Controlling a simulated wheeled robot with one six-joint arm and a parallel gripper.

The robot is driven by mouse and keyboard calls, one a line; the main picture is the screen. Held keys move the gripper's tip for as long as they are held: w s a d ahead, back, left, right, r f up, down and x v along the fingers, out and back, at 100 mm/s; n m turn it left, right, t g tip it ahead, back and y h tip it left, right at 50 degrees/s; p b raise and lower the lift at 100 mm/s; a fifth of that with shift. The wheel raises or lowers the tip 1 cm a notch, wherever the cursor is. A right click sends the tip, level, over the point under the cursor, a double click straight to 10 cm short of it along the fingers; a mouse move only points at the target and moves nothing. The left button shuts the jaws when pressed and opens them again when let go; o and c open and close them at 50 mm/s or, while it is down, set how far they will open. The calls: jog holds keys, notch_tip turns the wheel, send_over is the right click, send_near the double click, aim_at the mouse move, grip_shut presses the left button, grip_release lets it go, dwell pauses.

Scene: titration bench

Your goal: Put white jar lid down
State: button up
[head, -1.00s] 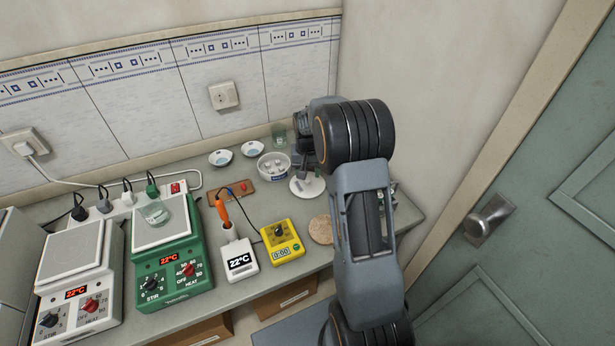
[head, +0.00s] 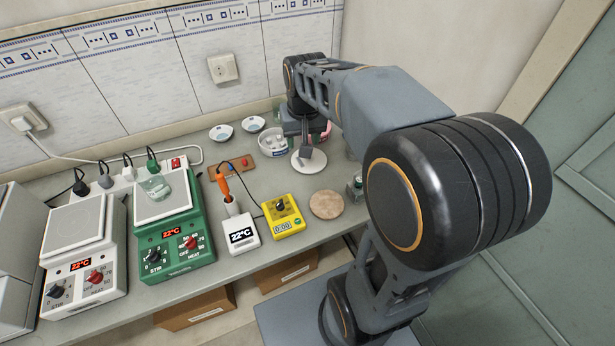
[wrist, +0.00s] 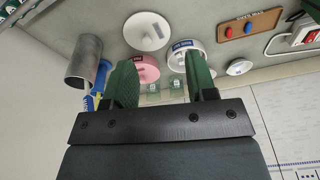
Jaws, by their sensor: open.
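The white jar lid (head: 316,164), a round disc with a knob, lies flat on the grey bench, behind the cork mat. It also shows in the wrist view (wrist: 147,31), knob towards the camera, near the top. My gripper (head: 306,150) is above the bench at the lid's back edge and partly covers the lid in the head view. In the wrist view my gripper (wrist: 160,70) has its two green fingers spread with nothing held between them. The lid is beyond the fingertips, apart from them.
A white labelled dish (head: 272,141) stands left of my gripper; a pink-topped item (wrist: 145,68) is close to one finger. A metal cylinder (wrist: 83,58) stands nearby.

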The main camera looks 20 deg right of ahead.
jog(key=s+a+f+n+t, duration=0.2)
jog(key=s+a, duration=0.2)
jog(key=s, duration=0.8)
